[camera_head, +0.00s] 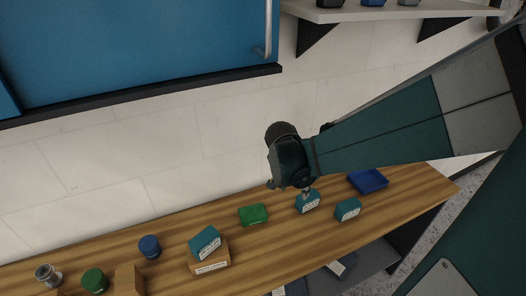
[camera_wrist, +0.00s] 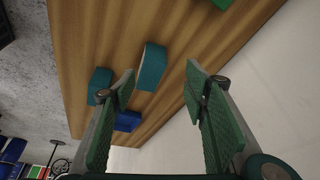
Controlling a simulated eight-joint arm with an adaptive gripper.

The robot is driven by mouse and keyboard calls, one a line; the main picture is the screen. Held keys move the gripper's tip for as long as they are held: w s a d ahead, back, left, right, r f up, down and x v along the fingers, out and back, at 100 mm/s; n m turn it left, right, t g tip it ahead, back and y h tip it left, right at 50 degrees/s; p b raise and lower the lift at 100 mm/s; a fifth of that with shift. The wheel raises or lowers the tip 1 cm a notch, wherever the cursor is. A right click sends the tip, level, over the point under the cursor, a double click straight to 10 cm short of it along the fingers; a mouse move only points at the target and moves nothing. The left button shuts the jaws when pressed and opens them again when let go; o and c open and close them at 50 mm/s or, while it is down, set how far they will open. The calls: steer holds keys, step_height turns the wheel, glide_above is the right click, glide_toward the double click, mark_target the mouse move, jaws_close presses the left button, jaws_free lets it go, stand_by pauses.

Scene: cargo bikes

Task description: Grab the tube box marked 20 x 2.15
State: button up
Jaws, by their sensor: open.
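Three teal boxes with white labels show in the head view; the labels are too small to read, so I cannot tell which says 20 x 2.15. One teal box (camera_head: 307,204) stands on the bench just under my gripper (camera_head: 305,188). A second teal box (camera_head: 348,210) stands to its right. A third teal box (camera_head: 205,240) sits on a brown carton at the left. In the wrist view my gripper (camera_wrist: 160,75) is open and empty. One teal box (camera_wrist: 152,67) appears between its fingers, beyond the tips, and another (camera_wrist: 98,84) lies left of the left finger.
The wooden bench (camera_head: 285,240) also holds a green box or tray (camera_head: 253,214), a blue tray (camera_head: 368,180), the brown carton (camera_head: 212,264), a dark blue jar (camera_head: 149,246) and a green jar (camera_head: 95,280). A blue cabinet (camera_head: 140,45) and a shelf (camera_head: 400,12) are on the wall.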

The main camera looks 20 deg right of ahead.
mark_target(308, 200)
steer(key=shift+w+d+f+m+g+h+p, duration=0.15)
steer(key=shift+w+d+f+m+g+h, duration=0.15)
steer(key=shift+d+f+m, duration=0.75)
steer(key=shift+w+d+f+m+g+h+p, duration=0.15)
steer(key=shift+d+f+m+g, duration=0.25)
steer(key=shift+d+f+m, duration=0.6)
steer(key=shift+d+f+n, duration=0.15)
steer(key=shift+d+n, duration=0.05)
steer(key=shift+n, duration=0.05)
steer(key=shift+f, duration=0.15)
steer(key=shift+x, duration=1.15)
steer(key=shift+b+x, duration=0.35)
steer(key=shift+x, duration=2.25)
steer(key=shift+s, duration=0.1)
steer(key=c, duration=1.1)
